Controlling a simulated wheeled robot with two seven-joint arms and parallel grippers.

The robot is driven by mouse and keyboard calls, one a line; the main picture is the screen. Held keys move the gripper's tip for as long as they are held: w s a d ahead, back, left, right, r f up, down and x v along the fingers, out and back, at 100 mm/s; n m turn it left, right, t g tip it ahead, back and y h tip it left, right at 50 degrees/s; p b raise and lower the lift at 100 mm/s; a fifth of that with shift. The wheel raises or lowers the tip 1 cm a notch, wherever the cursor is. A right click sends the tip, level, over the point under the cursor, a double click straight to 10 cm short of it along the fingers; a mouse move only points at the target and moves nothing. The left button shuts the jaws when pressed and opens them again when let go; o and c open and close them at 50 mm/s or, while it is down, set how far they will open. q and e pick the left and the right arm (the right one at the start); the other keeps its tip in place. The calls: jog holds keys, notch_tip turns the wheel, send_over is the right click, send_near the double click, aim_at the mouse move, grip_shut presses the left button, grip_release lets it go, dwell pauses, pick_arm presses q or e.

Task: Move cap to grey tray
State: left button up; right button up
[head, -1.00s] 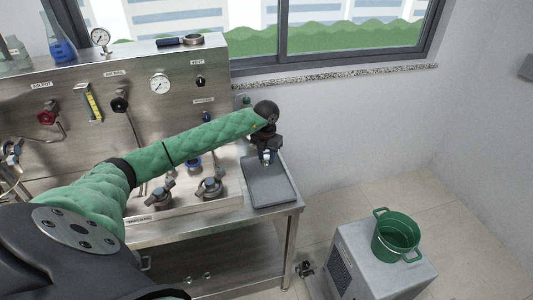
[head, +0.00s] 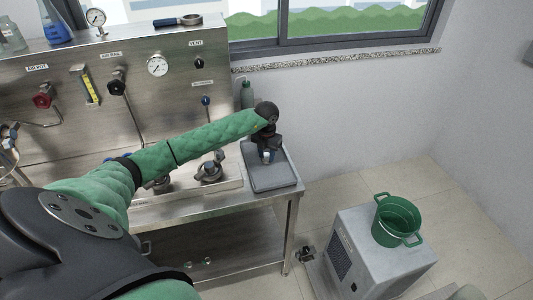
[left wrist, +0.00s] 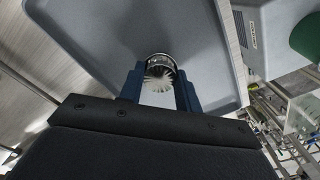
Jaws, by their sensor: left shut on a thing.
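The grey tray (head: 272,183) lies at the right end of the steel bench. My left gripper (head: 267,157) is over the tray, pointing down. In the left wrist view its blue fingers (left wrist: 160,95) are shut on the cap (left wrist: 159,68), a small round piece with a shiny rim and pale ribbed surface. The tray (left wrist: 120,30) fills the background behind it there. Whether the cap touches the tray floor cannot be told. My arm hides part of the bench, and my right gripper is not in view.
A steel panel with a gauge (head: 157,66) and valves stands behind the bench. A valve fitting (head: 209,170) sits left of the tray. A green bucket (head: 398,222) rests on a grey cabinet (head: 372,262) at lower right.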

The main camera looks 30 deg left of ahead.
pick_arm(q)
jog(key=shift+f, duration=0.1)
jog(key=shift+f+b, duration=0.6)
jog(key=shift+b, duration=0.05)
dwell(0.3)
jog(key=o, duration=1.2)
jog(key=shift+c, duration=0.2)
jog(key=shift+r, duration=0.1)
jog(key=shift+r+p, duration=0.95)
jog(key=shift+r, duration=2.5)
